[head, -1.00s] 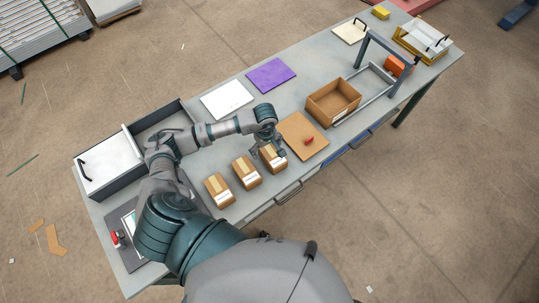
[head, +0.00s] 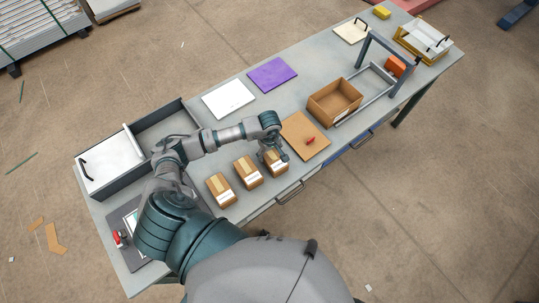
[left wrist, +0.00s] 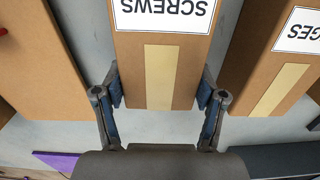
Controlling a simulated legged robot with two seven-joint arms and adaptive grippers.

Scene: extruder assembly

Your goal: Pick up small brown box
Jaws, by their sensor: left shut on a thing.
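A small brown box (head: 279,168) with a white label stands at the right end of a row of three on the grey table. In the left wrist view this box (left wrist: 160,45) has a pale tape strip and a label reading "SCREWS". My left gripper (head: 273,155) is over it from above and hides part of its top. In the left wrist view the gripper's fingers (left wrist: 161,88) are shut on the box, one against each side. I cannot tell whether the box is clear of the table. My right gripper is not in view.
Two similar boxes, the middle one (head: 248,172) and the left one (head: 221,190), stand beside it. A brown board (head: 306,124) with a red item lies close on the right. An open brown bin (head: 334,113) is behind that. A purple mat (head: 273,73) lies farther back.

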